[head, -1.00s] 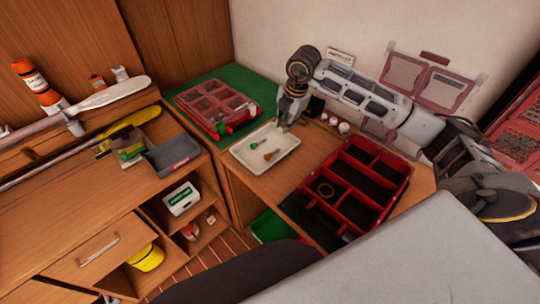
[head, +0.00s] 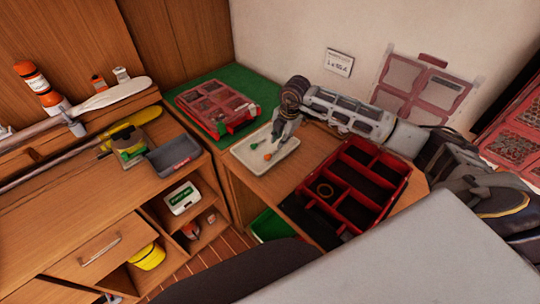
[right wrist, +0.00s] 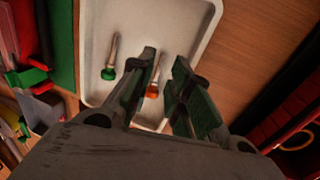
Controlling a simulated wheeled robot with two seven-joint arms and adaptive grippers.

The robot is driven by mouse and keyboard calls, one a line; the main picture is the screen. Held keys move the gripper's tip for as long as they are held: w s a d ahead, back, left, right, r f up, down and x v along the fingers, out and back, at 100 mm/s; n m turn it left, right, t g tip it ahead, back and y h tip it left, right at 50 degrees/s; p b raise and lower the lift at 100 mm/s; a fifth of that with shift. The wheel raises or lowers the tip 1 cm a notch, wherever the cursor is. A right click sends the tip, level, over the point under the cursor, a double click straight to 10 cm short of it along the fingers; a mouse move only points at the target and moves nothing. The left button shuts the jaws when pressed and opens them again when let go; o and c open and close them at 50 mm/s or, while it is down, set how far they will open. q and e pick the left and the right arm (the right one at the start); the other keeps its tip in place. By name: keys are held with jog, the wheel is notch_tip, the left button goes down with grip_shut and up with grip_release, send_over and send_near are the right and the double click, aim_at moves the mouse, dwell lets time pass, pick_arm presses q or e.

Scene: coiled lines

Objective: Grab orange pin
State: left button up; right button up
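The orange pin (right wrist: 153,90) lies in the white tray (right wrist: 205,12), its orange head between my right gripper's fingers in the right wrist view. In the head view the orange pin (head: 267,157) shows just below the fingers. A green pin (right wrist: 109,72) lies to its left in the same tray; it shows in the head view (head: 254,146) too. My right gripper (right wrist: 163,97) is open above the tray, its green-padded fingers on either side of the pin. It also shows in the head view (head: 275,141). My left gripper is not in view.
A red divided box (head: 352,188) with a ring in one compartment stands right of the tray. A closed red case (head: 215,107) lies on a green mat (head: 240,80) behind the tray. A wall stands behind the right arm.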

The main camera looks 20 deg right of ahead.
aim_at(277, 149)
jog(key=shift+f, duration=0.1)
jog(key=shift+p+x, duration=0.7)
jog(key=shift+x, duration=1.1)
jog(key=shift+a+f, duration=0.1)
jog(key=shift+f, duration=0.65)
grip_shut()
